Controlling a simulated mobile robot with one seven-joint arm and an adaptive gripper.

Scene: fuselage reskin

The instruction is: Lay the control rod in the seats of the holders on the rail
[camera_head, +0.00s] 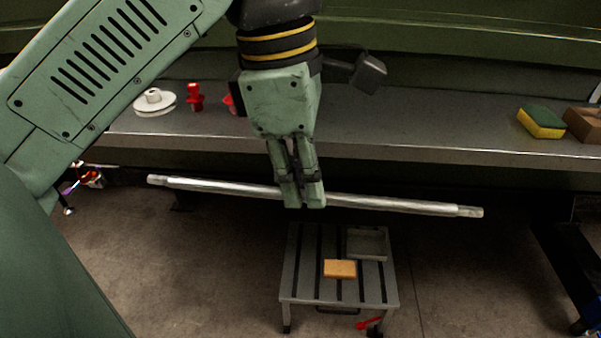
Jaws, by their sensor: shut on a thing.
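The control rod (390,205) is a long silver tube with narrower ends. It hangs in the air in front of the bench, slanting slightly down to the right. My gripper (302,204) points down and is shut on the rod near its middle. The fingers hide a short part of the rod. I cannot make out the holders or the rail with certainty in this view.
A grey bench (410,135) runs behind the rod. On it are a white spool (154,103), a red part (195,97), a sponge (541,122) and a brown box (584,126). Below stands a slatted stool (305,270) with a grey tray (368,243) and an orange block (340,268).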

